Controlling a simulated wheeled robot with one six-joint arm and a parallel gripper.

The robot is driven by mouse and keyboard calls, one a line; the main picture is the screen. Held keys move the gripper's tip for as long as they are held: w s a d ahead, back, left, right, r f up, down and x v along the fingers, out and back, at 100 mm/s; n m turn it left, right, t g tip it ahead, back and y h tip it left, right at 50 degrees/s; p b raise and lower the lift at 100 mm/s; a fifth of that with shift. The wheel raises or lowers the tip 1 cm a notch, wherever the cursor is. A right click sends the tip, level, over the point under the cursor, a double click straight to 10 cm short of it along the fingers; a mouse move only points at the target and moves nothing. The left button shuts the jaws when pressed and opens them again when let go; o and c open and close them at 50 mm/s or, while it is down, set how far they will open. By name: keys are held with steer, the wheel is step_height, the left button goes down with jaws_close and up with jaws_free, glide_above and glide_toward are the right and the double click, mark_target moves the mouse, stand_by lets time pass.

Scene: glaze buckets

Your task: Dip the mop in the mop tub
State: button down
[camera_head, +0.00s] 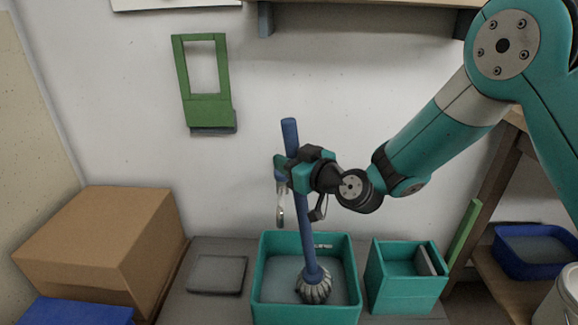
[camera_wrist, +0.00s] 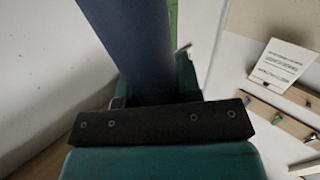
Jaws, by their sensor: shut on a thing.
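The mop has a blue handle (camera_head: 304,222) and a grey, ribbed head (camera_head: 314,287). It stands nearly upright, tilted slightly, with its head down inside the teal mop tub (camera_head: 258,290). The tub holds greyish liquid, and the head appears to be at or in it; how deep I cannot tell. My gripper (camera_head: 292,170) is shut on the upper part of the handle, well above the tub. In the wrist view the blue handle (camera_wrist: 142,45) rises between the jaws. The gripped spot is partly hidden by my gripper.
A smaller teal box (camera_head: 392,295) stands just right of the tub. A flat grey slab (camera_head: 217,274) and a cardboard box (camera_head: 95,245) are at the left. A blue basin (camera_head: 535,252) sits on the right shelf. A green frame (camera_head: 207,110) hangs on the wall.

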step_height(320, 180, up, 17)
steer(key=p, duration=1.6)
steer(key=shift+f+p, duration=0.2)
steer(key=shift+p, duration=0.2)
steer(key=shift+r, duration=0.1)
